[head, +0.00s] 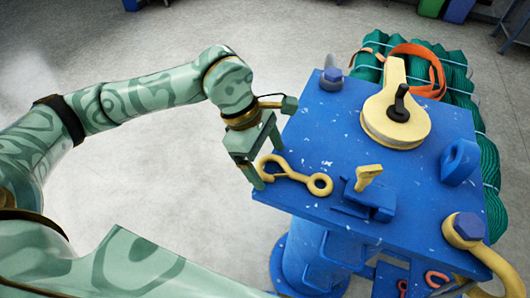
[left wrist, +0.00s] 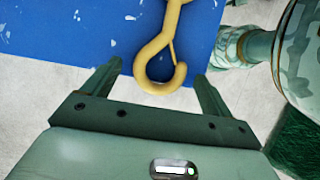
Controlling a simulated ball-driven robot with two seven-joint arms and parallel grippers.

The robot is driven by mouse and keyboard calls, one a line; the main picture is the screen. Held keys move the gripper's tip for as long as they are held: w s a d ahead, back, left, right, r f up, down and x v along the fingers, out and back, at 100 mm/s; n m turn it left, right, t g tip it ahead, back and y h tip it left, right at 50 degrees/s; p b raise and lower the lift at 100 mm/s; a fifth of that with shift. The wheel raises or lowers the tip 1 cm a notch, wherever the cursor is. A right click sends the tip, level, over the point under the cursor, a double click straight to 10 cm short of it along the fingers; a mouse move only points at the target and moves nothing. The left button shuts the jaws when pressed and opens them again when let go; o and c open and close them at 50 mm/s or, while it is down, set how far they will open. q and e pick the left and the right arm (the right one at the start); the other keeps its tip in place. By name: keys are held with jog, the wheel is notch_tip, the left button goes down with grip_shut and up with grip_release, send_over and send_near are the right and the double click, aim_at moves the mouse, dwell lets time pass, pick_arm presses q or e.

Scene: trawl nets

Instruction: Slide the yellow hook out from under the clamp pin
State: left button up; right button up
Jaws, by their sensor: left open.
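The yellow hook (head: 295,175) lies flat near the left edge of the blue table top, its ring eye toward the clamp and its curved end at the edge. The clamp (head: 370,200) is a small blue block with a yellow handle (head: 368,176); the eye lies just left of it. I cannot make out the pin over the hook. My left gripper (head: 270,168) is open at the curved end, one finger on each side. In the left wrist view the curved end of the hook (left wrist: 160,78) shows between the open fingers, apart from both. My right gripper is out of view.
A yellow pulley block (head: 396,125) stands at the back of the table (head: 325,125). Blue bolts (head: 331,79) and a blue lug (head: 460,161) stand near its edges. Green netting (head: 489,165) lies beyond. The table area between hook and back-left bolt is clear.

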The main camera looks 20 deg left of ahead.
pick_arm(q)
jog(key=b+v, duration=0.1)
jog(key=v, duration=1.5)
jog(key=shift+a, duration=0.15)
jog(key=shift+r, duration=0.15)
